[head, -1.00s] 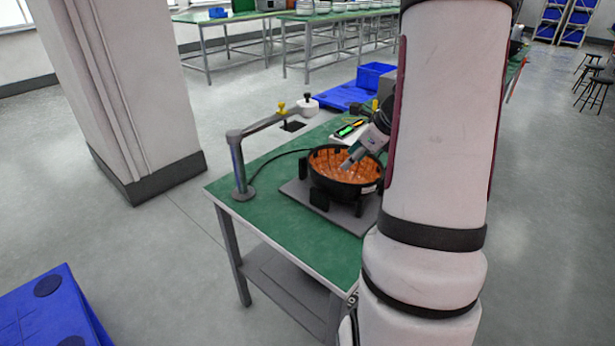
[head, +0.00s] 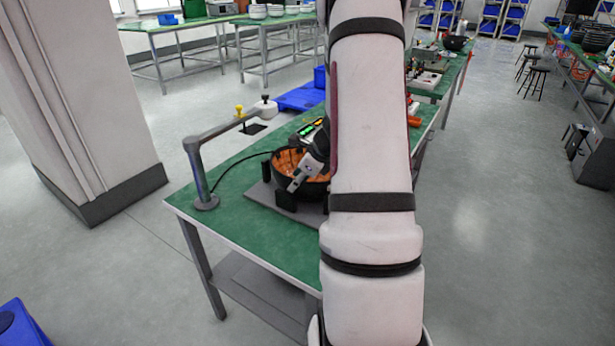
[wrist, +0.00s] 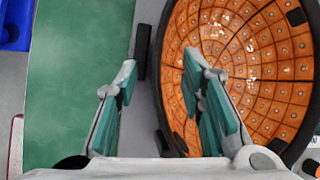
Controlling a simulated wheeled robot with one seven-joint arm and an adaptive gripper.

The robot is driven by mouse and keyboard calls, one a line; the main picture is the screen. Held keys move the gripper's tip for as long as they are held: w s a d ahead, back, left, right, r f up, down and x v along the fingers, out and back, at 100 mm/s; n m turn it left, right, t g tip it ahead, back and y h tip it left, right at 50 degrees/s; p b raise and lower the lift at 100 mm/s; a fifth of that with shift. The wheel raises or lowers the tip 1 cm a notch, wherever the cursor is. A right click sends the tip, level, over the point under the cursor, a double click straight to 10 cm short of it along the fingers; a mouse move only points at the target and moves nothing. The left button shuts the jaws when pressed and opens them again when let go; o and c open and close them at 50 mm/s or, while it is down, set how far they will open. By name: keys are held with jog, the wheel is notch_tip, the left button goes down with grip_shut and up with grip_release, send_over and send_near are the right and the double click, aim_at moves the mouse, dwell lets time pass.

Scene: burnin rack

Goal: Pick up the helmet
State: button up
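The helmet (head: 286,162) is a black bowl with an orange, tiled inside. It lies open side up on a grey plate on the green table. In the wrist view the helmet (wrist: 262,48) fills the right side. My gripper (wrist: 160,62) is open, with its two fingers apart. In the wrist view one finger is left of the helmet's black rim and the other appears over the orange inside, so the rim runs between them. I cannot tell whether either finger touches it.
The grey plate (head: 262,194) has black blocks around the helmet. A grey jointed stand (head: 200,172) with a cable rises from the table's left edge (head: 240,228).

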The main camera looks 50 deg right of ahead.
jog(key=shift+w+f, duration=0.3)
jog(key=shift+f, duration=0.1)
grip_shut()
